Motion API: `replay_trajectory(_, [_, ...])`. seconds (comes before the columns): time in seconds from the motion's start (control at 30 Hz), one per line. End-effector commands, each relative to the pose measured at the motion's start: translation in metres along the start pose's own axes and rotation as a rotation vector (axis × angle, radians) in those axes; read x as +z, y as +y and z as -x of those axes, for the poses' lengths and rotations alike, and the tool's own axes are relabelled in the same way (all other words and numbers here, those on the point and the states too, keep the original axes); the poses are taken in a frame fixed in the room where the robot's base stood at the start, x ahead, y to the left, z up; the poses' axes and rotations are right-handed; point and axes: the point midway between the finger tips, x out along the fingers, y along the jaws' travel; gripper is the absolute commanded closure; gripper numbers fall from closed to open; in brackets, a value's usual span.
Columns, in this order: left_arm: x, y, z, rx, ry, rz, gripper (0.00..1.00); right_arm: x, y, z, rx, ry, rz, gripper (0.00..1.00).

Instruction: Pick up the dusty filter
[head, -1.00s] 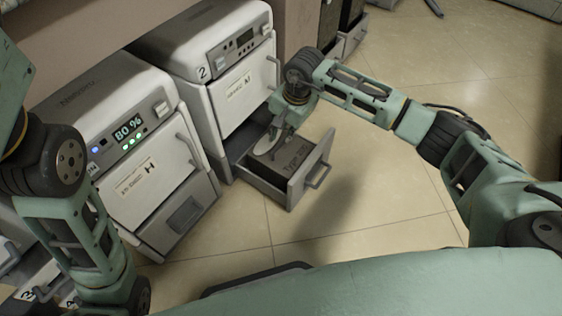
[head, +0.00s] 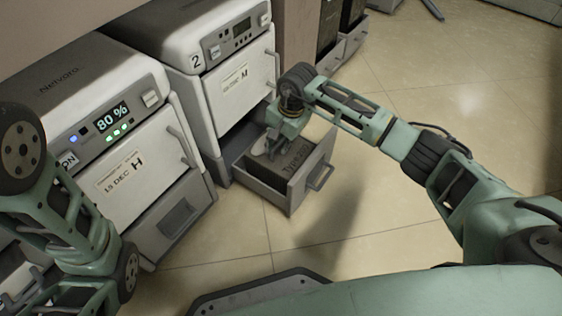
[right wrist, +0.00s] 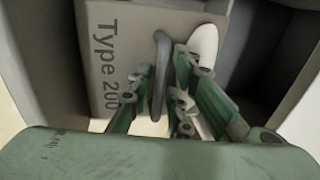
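The filter (head: 294,162), a dark block marked "Type 200", sits in the open drawer (head: 310,178) of machine 2. My right gripper (head: 274,148) reaches down into the drawer. In the right wrist view its fingers (right wrist: 163,72) are apart, one on each side of the handle; I cannot tell whether they touch it. My left arm is at the left edge of the head view; its gripper is out of view.
Machine 2 (head: 236,95) stands behind the drawer. A machine showing "80 %" (head: 130,165) stands to its left, near my left arm. Drawer walls (right wrist: 275,60) stand close beside the filter. Tiled floor (head: 400,220) to the right is clear.

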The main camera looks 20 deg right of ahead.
Motion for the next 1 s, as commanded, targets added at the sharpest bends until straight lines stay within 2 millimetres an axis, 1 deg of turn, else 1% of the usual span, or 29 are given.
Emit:
replay_trajectory(0.07, [0.0002, 0.0000, -0.0004, 0.000, 0.000, 0.000, 0.83, 0.0001, 0.0000, 0.0004, 0.000, 0.000, 0.000, 0.81])
replay_trajectory(0.3, [-0.0001, 0.0001, -0.0004, 0.001, 0.001, 0.000, 0.83, 0.0001, 0.0001, 0.0004, 0.000, 0.000, 0.000, 1.00])
replay_trajectory(0.9, [0.0000, 0.0002, -0.0003, 0.001, 0.001, 0.001, 0.83, 0.0001, 0.0003, 0.0004, 0.001, 0.000, 0.000, 1.00])
replay_trajectory(1.0, [0.0001, 0.0001, -0.0006, 0.001, 0.000, 0.000, 0.83, -0.0004, -0.0020, 0.0028, -0.005, 0.001, 0.000, 1.00])
